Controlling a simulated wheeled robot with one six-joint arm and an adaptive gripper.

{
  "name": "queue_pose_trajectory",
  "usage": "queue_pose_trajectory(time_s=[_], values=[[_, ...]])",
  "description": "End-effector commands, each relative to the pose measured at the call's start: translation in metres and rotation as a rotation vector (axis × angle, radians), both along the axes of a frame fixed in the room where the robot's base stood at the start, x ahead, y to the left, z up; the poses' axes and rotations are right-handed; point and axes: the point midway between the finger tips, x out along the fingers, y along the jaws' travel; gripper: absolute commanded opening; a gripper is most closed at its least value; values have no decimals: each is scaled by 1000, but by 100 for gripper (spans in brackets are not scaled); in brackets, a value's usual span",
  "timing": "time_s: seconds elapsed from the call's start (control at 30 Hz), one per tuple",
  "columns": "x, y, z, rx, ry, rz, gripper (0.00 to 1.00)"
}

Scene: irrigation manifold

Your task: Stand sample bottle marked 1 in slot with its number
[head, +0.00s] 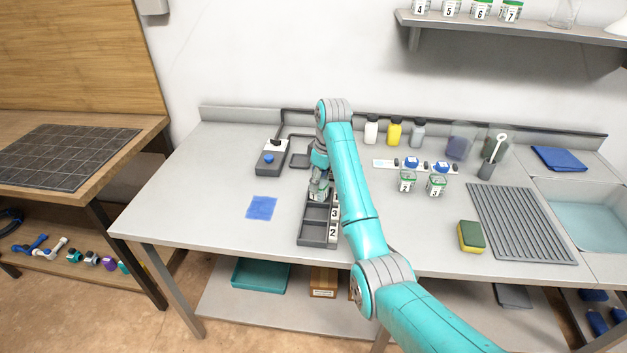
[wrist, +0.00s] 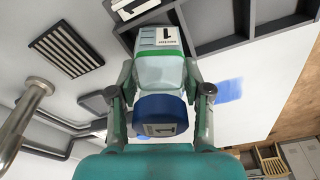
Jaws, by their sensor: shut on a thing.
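My gripper (wrist: 160,100) is shut on the sample bottle marked 1 (wrist: 162,68), a pale bottle with a green band and a blue cap (wrist: 160,116) that also bears a 1. In the head view the held bottle (head: 318,191) is at the far end of the dark slotted rack (head: 303,236), partly hidden by my gripper (head: 319,180). The rack shows number plates 3 and 2 on its right side; the far plate is hidden. In the wrist view the rack (wrist: 235,42) lies just beyond the bottle's base. I cannot tell whether the base is inside a slot.
Two similar bottles (head: 407,182) (head: 436,186) stand right of my arm. A blue cloth (head: 261,208) lies left of the rack, and a dark device (head: 271,158) stands behind it. A sponge (head: 471,236) and ribbed drainer (head: 520,225) are at right. The front left bench is clear.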

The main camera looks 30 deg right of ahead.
Motion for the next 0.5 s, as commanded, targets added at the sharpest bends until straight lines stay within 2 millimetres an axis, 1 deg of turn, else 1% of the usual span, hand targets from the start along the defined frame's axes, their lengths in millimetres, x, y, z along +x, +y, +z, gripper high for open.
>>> queue_pose_trajectory(time_s=[0.07, 0.43, 0.47, 0.5], values=[[-3, -3, -6, 0, -1, -2, 9], [-2, -3, -10, -1, -3, -1, 9], [-2, -3, -10, -1, -3, -1, 54], [-2, -3, -9, -1, -3, -1, 64]])
